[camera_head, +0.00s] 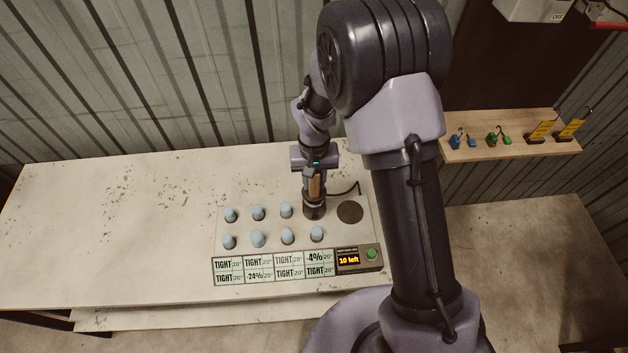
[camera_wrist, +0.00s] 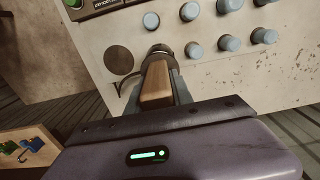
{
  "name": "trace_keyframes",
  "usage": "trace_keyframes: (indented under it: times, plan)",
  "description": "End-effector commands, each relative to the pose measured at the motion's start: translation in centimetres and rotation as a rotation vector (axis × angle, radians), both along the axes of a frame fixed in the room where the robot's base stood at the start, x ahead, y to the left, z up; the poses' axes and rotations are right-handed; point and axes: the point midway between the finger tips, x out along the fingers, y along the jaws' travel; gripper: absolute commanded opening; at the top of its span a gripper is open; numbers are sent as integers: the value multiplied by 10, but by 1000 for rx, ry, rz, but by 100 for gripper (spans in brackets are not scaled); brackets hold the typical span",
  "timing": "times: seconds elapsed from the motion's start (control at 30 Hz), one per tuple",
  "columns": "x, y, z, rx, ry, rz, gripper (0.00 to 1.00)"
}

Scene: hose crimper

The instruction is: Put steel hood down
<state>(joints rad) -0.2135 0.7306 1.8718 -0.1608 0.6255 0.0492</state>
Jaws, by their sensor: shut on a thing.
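The steel hood (camera_head: 314,212) is a dark metal cup at the end of a wooden handle. My gripper (camera_head: 314,192) is shut on the handle and points down at the pale panel (camera_head: 330,238). In the wrist view, the wooden handle (camera_wrist: 157,82) lies between the jaws of my gripper (camera_wrist: 158,78), with the hood's metal rim (camera_wrist: 159,48) beyond it. The hood is upright at the right end of the back row of grey-blue caps (camera_head: 286,210). It hides whatever is under it; I cannot tell whether it touches the panel.
A dark round disc (camera_head: 350,211) lies bare on the panel, right of the hood. Labels (camera_head: 270,268), a "10 left" display (camera_head: 348,260) and a green button (camera_head: 372,253) line the front. The table (camera_head: 110,220) is clear on the left. A shelf (camera_head: 510,137) holds small items.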

Motion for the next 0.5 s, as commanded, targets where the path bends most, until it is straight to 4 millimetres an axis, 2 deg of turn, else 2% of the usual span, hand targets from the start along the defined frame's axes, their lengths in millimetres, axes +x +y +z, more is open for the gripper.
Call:
trace_keyframes:
  times: [0.27,0.3,0.37,0.5]
  plan:
    - [0,0,-3,0,-1,0,0]
    - [0,0,-2,0,0,-1,35]
    - [0,0,-2,0,0,-1,47]
    - [0,0,-2,0,0,-1,49]
